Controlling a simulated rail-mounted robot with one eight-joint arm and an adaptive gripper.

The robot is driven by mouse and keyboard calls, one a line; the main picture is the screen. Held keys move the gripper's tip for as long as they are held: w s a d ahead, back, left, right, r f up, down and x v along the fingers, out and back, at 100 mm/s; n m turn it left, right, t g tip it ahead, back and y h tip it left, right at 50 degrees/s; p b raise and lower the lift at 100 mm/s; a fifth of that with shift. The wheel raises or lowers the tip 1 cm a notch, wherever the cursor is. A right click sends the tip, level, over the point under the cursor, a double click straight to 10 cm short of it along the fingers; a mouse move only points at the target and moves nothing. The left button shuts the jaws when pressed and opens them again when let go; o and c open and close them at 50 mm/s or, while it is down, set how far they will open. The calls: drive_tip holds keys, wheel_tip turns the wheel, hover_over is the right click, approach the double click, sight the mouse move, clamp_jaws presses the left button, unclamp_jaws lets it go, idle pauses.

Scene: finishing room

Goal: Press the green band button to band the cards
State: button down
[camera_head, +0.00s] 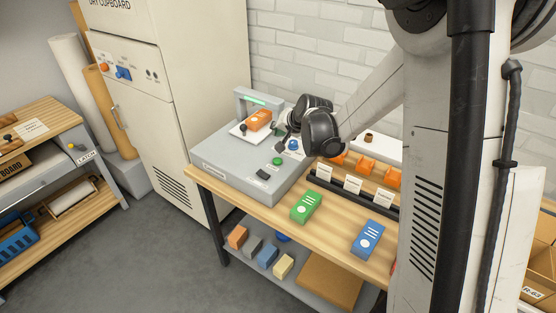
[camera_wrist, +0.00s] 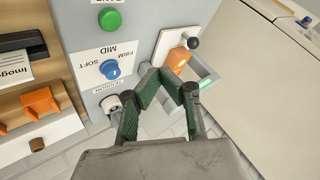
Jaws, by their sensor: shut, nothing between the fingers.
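The green button (camera_head: 278,160) sits on the top of a grey banding machine (camera_head: 215,158). It also shows in the wrist view (camera_wrist: 110,20), at the top left, unobstructed. An orange card stack (camera_head: 258,120) lies on a white plate by the machine's arch; part of it shows in the wrist view (camera_wrist: 178,60). A blue tension knob (camera_head: 293,145) sits behind the button. My gripper (camera_head: 284,143) is shut and empty above the machine, near the knob and apart from the green button. Its fingers (camera_wrist: 170,82) also show in the wrist view.
A black-knobbed lever (camera_head: 242,127) stands by the card stack. A green box (camera_head: 306,207) and a blue box (camera_head: 367,238) lie on the wooden bench. A rack with orange holders (camera_head: 365,164) is right of the machine. A tall cupboard (camera_head: 150,90) stands at left.

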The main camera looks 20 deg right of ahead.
sight(278, 160)
wheel_tip(278, 160, down, 8)
drive_tip(key=b, duration=0.5)
drive_tip(key=shift+f+b, duration=0.35)
drive_tip(key=shift+f, duration=0.05)
drive_tip(key=shift+f, duration=0.2)
idle(1.2)
drive_tip(key=shift+f+b, duration=0.25)
drive_tip(key=shift+b, duration=0.3)
drive_tip(key=shift+f+b, duration=0.45)
drive_tip(key=shift+b, duration=0.1)
idle(0.6)
drive_tip(key=shift+r+p, duration=0.45)
drive_tip(key=shift+r, duration=0.5)
